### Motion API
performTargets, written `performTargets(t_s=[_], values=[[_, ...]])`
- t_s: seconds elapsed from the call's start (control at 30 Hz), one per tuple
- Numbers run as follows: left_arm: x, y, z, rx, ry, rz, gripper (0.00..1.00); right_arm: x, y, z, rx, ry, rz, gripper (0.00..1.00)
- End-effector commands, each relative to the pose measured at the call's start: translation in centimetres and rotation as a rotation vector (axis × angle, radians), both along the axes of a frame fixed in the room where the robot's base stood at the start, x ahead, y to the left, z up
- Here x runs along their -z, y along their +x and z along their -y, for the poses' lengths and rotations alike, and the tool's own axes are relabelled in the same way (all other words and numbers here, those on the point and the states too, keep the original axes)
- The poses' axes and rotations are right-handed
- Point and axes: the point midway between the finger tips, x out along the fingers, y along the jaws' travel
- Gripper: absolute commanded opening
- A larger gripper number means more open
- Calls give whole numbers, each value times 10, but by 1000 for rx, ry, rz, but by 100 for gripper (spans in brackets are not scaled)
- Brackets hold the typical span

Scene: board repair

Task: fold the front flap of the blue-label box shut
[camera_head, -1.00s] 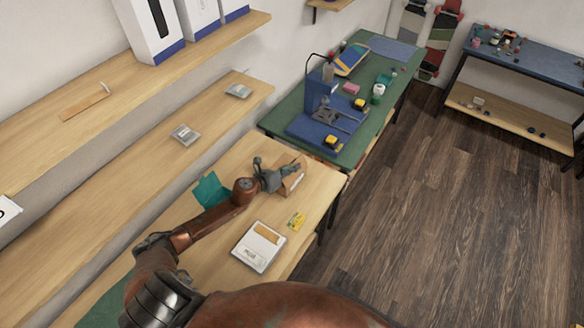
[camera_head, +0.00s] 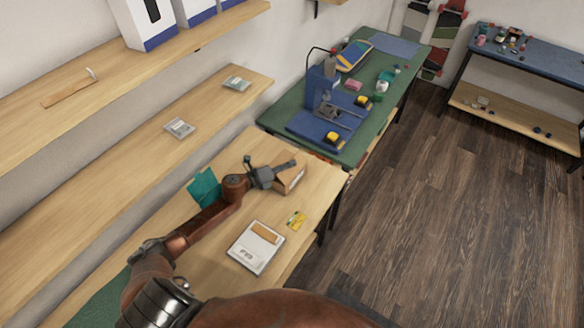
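A small brown cardboard box (camera_head: 291,179) stands on the light wood table, near its far right edge. My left gripper (camera_head: 294,163) is at the box's upper left side, with its fingers reaching over the top edge. The gripper and wrist cover much of the box's top and left side, so the flaps are hidden or too small to make out. A blue label cannot be made out. The fingers look close together, but whether they are open or shut is unclear. My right gripper is not in view.
A white scale (camera_head: 257,247) with a brown piece on it lies nearer me, beside a yellow card (camera_head: 296,221). A teal item (camera_head: 204,188) stands left of my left arm. A green bench (camera_head: 358,148) with blue equipment adjoins the table's far end.

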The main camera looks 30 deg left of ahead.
Motion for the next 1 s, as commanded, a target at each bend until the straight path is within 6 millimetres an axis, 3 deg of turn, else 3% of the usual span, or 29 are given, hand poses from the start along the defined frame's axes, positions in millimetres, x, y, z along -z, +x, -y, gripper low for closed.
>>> performTargets(t_s=[0.1,0.5,0.8,1.0], values=[[9,0,-3,-2,-87,-12,0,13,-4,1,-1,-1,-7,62],[5,0,-4,0,-131,-14,0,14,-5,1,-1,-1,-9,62],[5,0,-4,0,-130,-14,20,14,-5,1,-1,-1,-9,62],[5,0,-4,-1,-130,-13,20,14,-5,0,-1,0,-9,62]])
